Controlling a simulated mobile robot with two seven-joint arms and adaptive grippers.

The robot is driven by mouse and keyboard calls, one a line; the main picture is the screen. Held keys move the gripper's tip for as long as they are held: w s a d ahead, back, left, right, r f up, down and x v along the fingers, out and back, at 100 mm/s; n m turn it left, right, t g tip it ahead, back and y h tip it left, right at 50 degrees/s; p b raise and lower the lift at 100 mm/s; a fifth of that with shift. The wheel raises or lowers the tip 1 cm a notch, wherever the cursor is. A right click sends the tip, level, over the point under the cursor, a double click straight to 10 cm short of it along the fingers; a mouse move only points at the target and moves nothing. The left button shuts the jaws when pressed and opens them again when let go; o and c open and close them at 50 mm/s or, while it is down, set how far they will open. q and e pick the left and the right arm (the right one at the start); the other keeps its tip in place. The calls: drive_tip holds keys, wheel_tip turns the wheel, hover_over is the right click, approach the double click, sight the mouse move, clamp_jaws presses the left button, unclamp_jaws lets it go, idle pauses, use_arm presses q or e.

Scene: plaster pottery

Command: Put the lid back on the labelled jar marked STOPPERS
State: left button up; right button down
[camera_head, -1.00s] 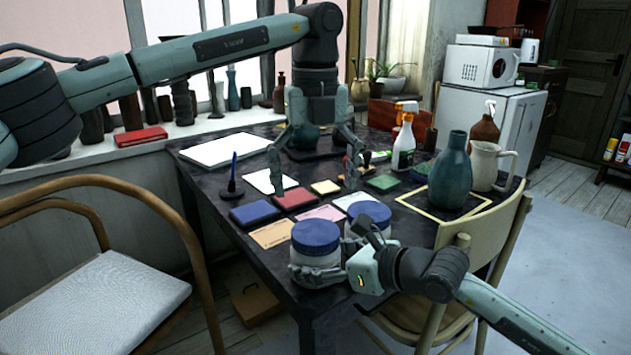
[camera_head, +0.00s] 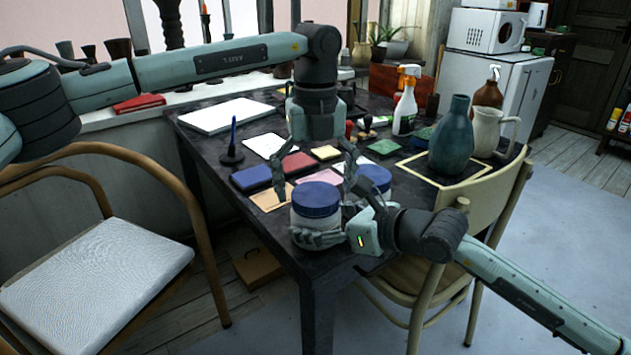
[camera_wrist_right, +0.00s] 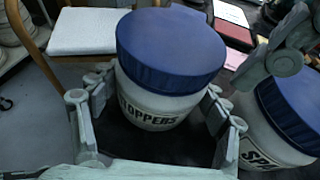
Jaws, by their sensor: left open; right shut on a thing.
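The white jar marked STOPPERS (camera_wrist_right: 152,108) stands at the table's near corner; it also shows in the head view (camera_head: 306,221). A blue lid (camera_head: 316,197) sits on its top, also seen in the right wrist view (camera_wrist_right: 172,48); whether it is seated tight I cannot tell. My right gripper (camera_head: 322,238) is shut on the jar's body, with fingers on both sides in the wrist view (camera_wrist_right: 155,122). My left gripper (camera_head: 316,182) is open, pointing down over the lid. One of its fingers shows at the wrist view's upper right.
A second blue-lidded jar (camera_wrist_right: 283,118), its label partly visible, stands close beside the first, also in the head view (camera_head: 373,178). Coloured pads (camera_head: 252,177) lie behind. A teal vase (camera_head: 452,138), a jug (camera_head: 489,131) and a chair (camera_head: 462,220) are at the right.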

use_arm(q)
drive_tip(key=shift+c, duration=0.5)
drive_tip(key=c, duration=1.1)
drive_tip(key=m, duration=2.1)
drive_tip(key=o, duration=1.3)
drive_tip(key=shift+r, duration=0.1)
